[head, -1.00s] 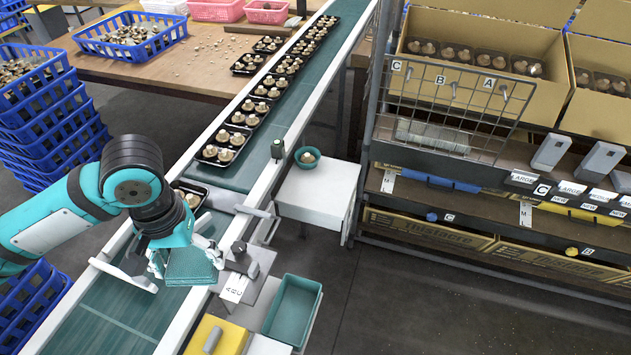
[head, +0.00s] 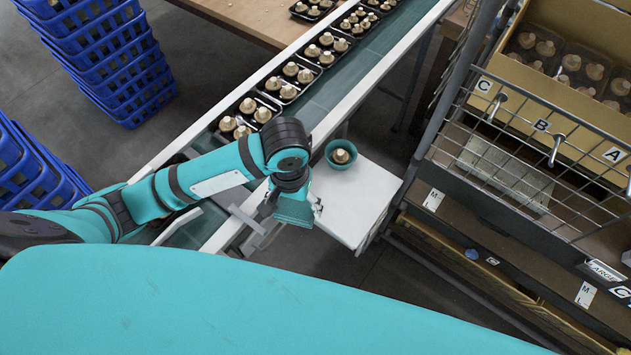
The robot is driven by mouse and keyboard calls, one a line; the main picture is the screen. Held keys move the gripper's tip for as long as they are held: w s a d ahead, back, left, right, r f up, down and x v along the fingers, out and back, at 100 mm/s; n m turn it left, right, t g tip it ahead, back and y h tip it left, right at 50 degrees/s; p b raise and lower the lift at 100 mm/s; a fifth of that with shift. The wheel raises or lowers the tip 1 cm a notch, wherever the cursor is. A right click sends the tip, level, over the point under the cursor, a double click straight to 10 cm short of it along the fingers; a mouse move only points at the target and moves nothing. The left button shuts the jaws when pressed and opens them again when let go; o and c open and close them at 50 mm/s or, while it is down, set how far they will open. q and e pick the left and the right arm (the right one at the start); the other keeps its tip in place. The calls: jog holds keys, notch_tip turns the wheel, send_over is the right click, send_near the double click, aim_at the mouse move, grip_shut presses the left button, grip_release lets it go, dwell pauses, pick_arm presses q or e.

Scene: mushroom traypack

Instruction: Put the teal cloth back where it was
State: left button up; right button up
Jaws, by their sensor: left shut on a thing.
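The teal cloth (head: 294,212) hangs as a flat folded piece under my left gripper (head: 291,197), which is shut on it. The gripper is over the gap between the conveyor's near rail and the small white table (head: 345,207), at the table's left edge. I cannot tell whether the cloth touches the table. A teal bowl (head: 341,154) with a mushroom in it stands at the table's back left corner. My right gripper is not in view.
The green conveyor (head: 318,94) carries black trays of mushrooms (head: 259,111) behind my arm. A rack with a wire grid (head: 533,145) and cardboard boxes stands at the right. Blue crates (head: 110,55) are stacked at the left. The table's front part is clear.

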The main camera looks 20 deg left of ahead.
pick_arm(q)
jog(key=w+f+p, duration=0.1)
jog(key=w+f, duration=0.2)
jog(key=w, duration=0.4)
jog(key=w+f+p, duration=0.1)
jog(key=w+f, duration=0.2)
jog(key=w, duration=0.5)
jog(key=shift+w+a+p, duration=0.15)
jog(key=shift+a+p, duration=0.25)
jog(key=shift+a, duration=0.05)
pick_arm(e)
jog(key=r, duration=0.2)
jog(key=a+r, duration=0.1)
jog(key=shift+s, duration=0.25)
pick_arm(q)
jog(key=shift+f, duration=0.2)
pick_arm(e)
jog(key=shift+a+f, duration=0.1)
pick_arm(q)
jog(key=shift+f, duration=0.35)
jog(key=o, duration=1.1)
jog(key=shift+c, duration=0.2)
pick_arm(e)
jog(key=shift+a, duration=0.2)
